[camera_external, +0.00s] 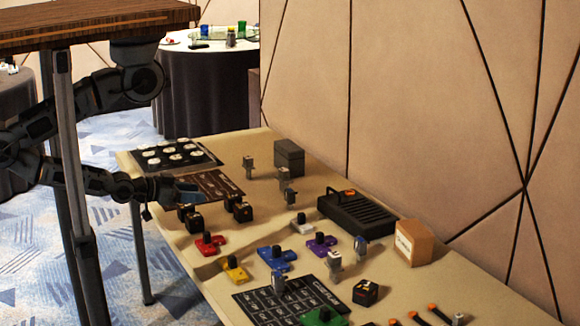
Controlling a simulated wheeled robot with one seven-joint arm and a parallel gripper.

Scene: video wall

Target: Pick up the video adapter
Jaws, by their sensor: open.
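I cannot tell for sure which piece is the video adapter. Several small grey connector-like pieces stand on the beige table (190,262): one grey piece (249,168) towards the back, another grey piece (290,198) right of the brown sheet, a pale piece (335,261) near the front, and a grey piece (278,284) on the black grid mat. My gripper (178,194) is open at the table's left edge, by the brown sheet (222,184). Its fingers are small and dark here, and no object shows between them.
Black cubes (243,212) stand close right of my gripper. Coloured blocks, including red (208,245) and blue (279,258), fill the middle. A black slotted device (357,215), a grey box (289,158) and a tan box (414,242) line the wall side. A wooden tabletop (90,28) overhangs my arm.

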